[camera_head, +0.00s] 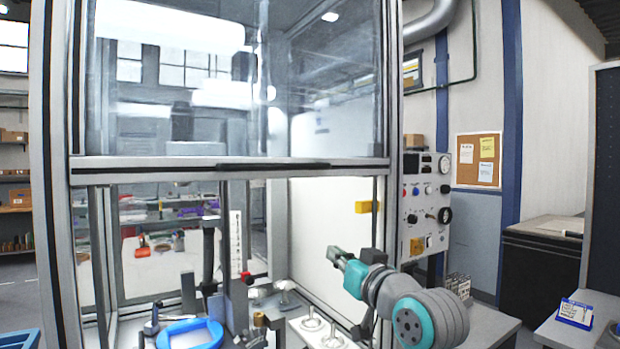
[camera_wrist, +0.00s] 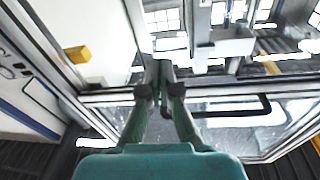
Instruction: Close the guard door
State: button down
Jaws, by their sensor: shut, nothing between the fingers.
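The guard door (camera_head: 235,95) is a clear panel in a grey metal frame. It stands raised, with its bottom rail (camera_head: 110,165) about halfway up the frame and the opening below it uncovered. A long black handle (camera_head: 273,165) runs along that rail. My gripper (camera_head: 338,256) is shut and empty, below the rail and to the right of the handle in the head view. In the wrist view my gripper (camera_wrist: 160,70) overlaps the rail, with the black handle (camera_wrist: 235,110) off to the right; I cannot tell whether anything touches.
Inside the enclosure stand a dark vertical column (camera_head: 236,240), metal fixtures and a blue ring-shaped part (camera_head: 190,333). A yellow block (camera_head: 366,207) is on the right side. A control panel (camera_head: 425,200) with gauges stands right of the frame.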

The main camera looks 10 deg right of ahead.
jog(key=s+a+r+n+y, duration=0.1)
jog(key=s+r, duration=0.2)
jog(key=r, duration=0.8)
jog(key=s+a+r+n+y, duration=0.1)
jog(key=s+r+n, duration=0.1)
jog(key=r, duration=0.9)
send_near(309, 146)
jog(key=shift+w+a+f, duration=0.15)
jog(key=shift+w+a, duration=0.05)
jog(key=shift+a, duration=0.6)
jog(key=shift+w+a+f, duration=0.2)
jog(key=shift+a, duration=0.65)
jog(key=shift+w+a+f, duration=0.15)
jog(key=shift+w+a, duration=0.05)
jog(key=shift+a, duration=0.6)
jog(key=shift+f, duration=0.1)
